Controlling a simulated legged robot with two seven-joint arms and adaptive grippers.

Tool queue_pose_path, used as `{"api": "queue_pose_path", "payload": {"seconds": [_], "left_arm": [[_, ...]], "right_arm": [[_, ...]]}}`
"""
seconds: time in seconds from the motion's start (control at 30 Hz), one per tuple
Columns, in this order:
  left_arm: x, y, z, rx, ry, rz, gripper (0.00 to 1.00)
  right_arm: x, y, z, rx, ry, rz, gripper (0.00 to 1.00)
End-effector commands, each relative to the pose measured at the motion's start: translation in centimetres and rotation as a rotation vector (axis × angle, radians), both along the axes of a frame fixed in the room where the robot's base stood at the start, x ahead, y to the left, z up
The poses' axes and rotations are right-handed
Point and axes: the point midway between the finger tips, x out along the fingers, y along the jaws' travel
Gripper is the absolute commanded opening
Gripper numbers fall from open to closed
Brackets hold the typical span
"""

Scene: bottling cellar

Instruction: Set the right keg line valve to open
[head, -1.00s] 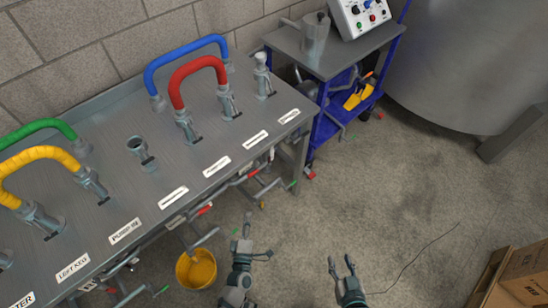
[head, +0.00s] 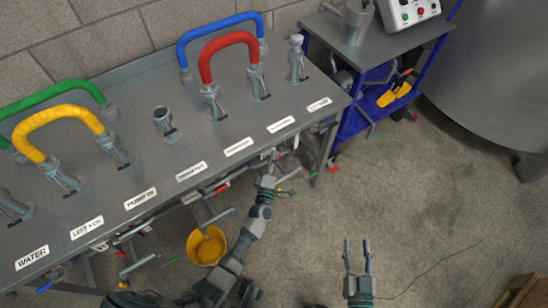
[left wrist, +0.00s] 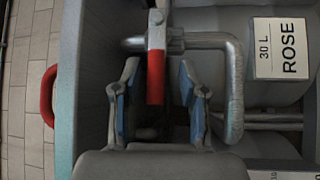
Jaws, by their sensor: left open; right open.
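In the left wrist view a red valve handle (left wrist: 156,78) on a grey pipe (left wrist: 235,90) stands between the two blue-padded fingers of my left gripper (left wrist: 158,85). The fingers are open, with a gap on both sides of the handle. In the head view my left gripper (head: 277,178) is under the front edge of the steel table, among the valves and pipes near its right end. Another red handle (head: 218,188) shows further left. Which valve is the right keg's I cannot tell, as several table labels are unreadable. My right gripper (head: 357,256) is open and empty above the floor.
The steel table (head: 150,95) carries blue (head: 220,24), red (head: 228,42), green and yellow hoses. A yellow bucket (head: 210,248) stands below it. A blue cart (head: 360,118) and a large tank (head: 485,80) are at right. A label reading ROSE (left wrist: 281,48) is beside the pipe.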

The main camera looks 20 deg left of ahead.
Motion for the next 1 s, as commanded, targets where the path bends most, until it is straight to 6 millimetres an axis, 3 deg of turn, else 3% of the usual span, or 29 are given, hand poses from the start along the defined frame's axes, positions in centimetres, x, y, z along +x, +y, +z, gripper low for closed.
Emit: {"api": "queue_pose_path", "payload": {"seconds": [0.33, 0.37, 0.5, 0.53, 0.87, 1.0], "left_arm": [[0.5, 0.4, 0.1, -0.005, -0.001, 0.0, 0.42], [0.5, 0.4, 0.1, -0.006, -0.001, 0.001, 0.37], [0.5, 0.4, 0.1, -0.005, -0.001, 0.0, 0.02], [0.5, 0.3, 0.1, -0.004, -0.001, 0.0, 0.0], [0.5, 0.3, -0.2, -0.005, -0.001, 0.001, 0.0], [0.3, 0.2, -0.6, -0.016, -0.011, -0.001, 0.0]], "right_arm": [[0.1, 0.2, 0.3, 0.002, -0.017, -0.001, 0.42], [0.1, 0.2, 0.3, 0.003, -0.017, 0.0, 0.42], [0.2, 0.2, 0.2, 0.003, -0.015, -0.001, 0.42], [0.2, 0.2, 0.2, 0.003, -0.015, -0.001, 0.42], [0.1, 0.2, 0.1, 0.006, -0.02, -0.001, 0.42], [0.2, 0.4, 1.3, 0.029, -0.107, 0.002, 0.42]]}}
